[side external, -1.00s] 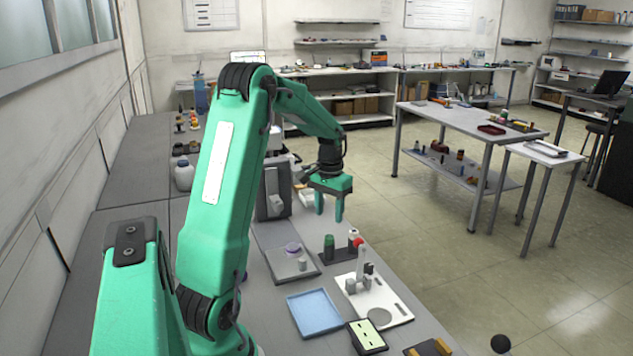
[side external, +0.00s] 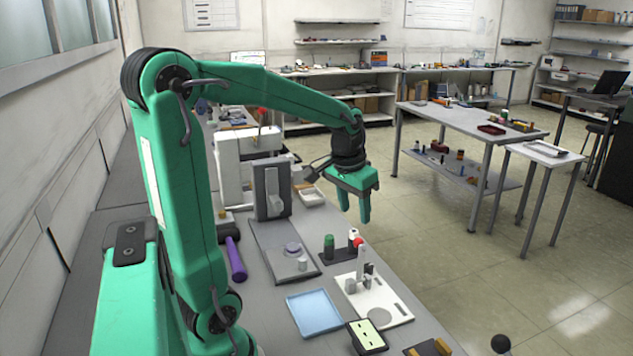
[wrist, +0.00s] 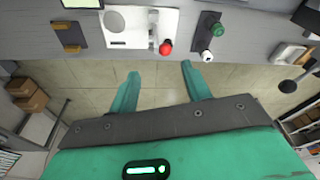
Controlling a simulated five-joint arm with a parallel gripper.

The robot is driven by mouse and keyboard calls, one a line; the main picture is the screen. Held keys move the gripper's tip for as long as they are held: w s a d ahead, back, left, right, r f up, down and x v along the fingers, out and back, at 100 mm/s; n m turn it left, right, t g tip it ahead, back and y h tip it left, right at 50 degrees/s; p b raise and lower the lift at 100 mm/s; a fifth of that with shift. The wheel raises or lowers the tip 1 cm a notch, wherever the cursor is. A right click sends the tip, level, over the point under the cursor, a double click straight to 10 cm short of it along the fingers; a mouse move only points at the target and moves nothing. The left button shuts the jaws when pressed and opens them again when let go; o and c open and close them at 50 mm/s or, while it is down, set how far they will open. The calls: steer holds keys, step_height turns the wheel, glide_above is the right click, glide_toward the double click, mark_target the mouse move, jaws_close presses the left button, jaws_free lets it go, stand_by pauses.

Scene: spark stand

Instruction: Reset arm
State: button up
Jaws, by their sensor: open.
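My gripper (side external: 355,205) is raised in the side external view, above and beyond the bench's right edge, with its fingers pointing down. In the wrist view my gripper (wrist: 160,85) has its two fingers spread wide, with only floor between them. It is open and empty. On the bench stands a white plate (side external: 399,313) with an upright post and a red knob (wrist: 166,47). My fingers touch none of these.
A blue tray (side external: 315,312), a grey stand with a flat base (side external: 270,240) and a purple cylinder (side external: 236,258) are on the bench. A small white dish (side external: 312,196) lies farther back. Open floor (side external: 430,240) separates the bench from the grey side table (side external: 470,118).

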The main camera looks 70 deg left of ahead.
steer(key=s+d+r+m+t+h, duration=0.1)
steer(key=s+d+r+m+t, duration=0.1)
steer(key=s+d, duration=0.8)
steer(key=d+m+t, duration=0.1)
steer(key=d, duration=0.3)
steer(key=shift+s+d, duration=0.15)
steer(key=shift+d, duration=0.05)
steer(key=o, duration=0.7)
steer(key=shift+r, duration=0.15)
steer(key=shift+c, duration=0.2)
steer(key=o, duration=0.3)
steer(key=shift+w+a+r, duration=0.1)
steer(key=shift+w+a, duration=0.05)
steer(key=shift+w, duration=0.05)
steer(key=shift+o, duration=0.9)
steer(key=shift+w+a+r, duration=0.1)
steer(key=shift+w+a, duration=0.1)
steer(key=w+a+r+n+g+y, duration=0.1)
steer(key=w+a+r+n+g, duration=0.15)
steer(key=w+a+n, duration=0.85)
steer(key=a+f+n+g, duration=0.1)
steer(key=a+f+n, duration=0.1)
steer(key=a, duration=0.7)
steer(key=a+f+n+g+h, duration=0.1)
steer(key=a+f+n, duration=0.2)
steer(key=a, duration=0.6)
steer(key=shift+a+f+n+g, duration=0.25)
steer(key=shift+n+g, duration=0.1)
steer(key=shift+n, duration=0.45)
